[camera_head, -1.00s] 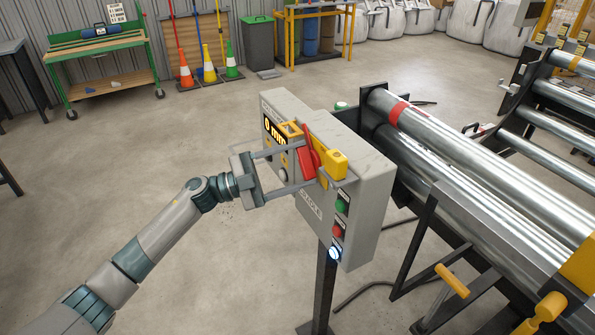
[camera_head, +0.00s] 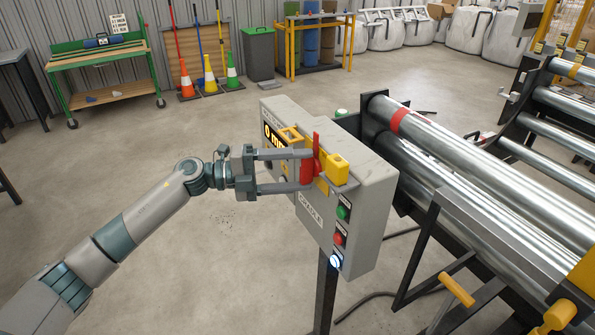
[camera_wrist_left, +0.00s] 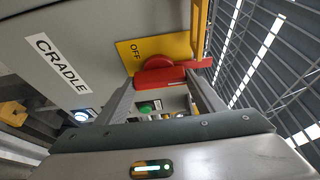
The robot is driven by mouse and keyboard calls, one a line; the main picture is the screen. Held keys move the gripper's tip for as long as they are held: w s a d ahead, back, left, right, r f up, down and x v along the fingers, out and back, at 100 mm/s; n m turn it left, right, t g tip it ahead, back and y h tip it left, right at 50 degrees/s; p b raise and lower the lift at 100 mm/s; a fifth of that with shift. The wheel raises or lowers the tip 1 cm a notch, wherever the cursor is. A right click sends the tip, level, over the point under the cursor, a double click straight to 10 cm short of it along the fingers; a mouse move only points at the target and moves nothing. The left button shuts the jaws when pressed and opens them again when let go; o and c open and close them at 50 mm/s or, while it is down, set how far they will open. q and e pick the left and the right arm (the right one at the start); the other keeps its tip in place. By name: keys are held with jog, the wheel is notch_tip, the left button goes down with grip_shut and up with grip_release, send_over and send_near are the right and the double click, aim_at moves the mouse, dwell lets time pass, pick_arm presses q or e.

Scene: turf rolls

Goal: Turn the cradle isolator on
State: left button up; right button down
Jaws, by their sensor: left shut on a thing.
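The cradle isolator is a red rotary handle (camera_head: 316,141) on a yellow plate, on the front of a grey control box (camera_head: 362,195) labelled CRADLE. In the head view the handle stands about upright. My left gripper (camera_head: 312,170) reaches in from the left, its two fingers closed around the handle. In the left wrist view the red handle (camera_wrist_left: 172,76) lies between the fingers, and the yellow plate (camera_wrist_left: 128,50) shows the word OFF. The plate's other markings are hidden. My right gripper is not in view.
A green button (camera_head: 343,212), a red button (camera_head: 339,239) and a lit blue-white button (camera_head: 335,261) sit on the box's lower front. A yellow bracket (camera_head: 337,170) juts out beside the handle. Steel rollers (camera_head: 470,185) stand right of the box. Floor left is clear.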

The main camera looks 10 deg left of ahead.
pick_arm(q)
jog(key=shift+f, duration=0.1)
jog(key=o, duration=0.8)
jog(key=shift+o, duration=1.3)
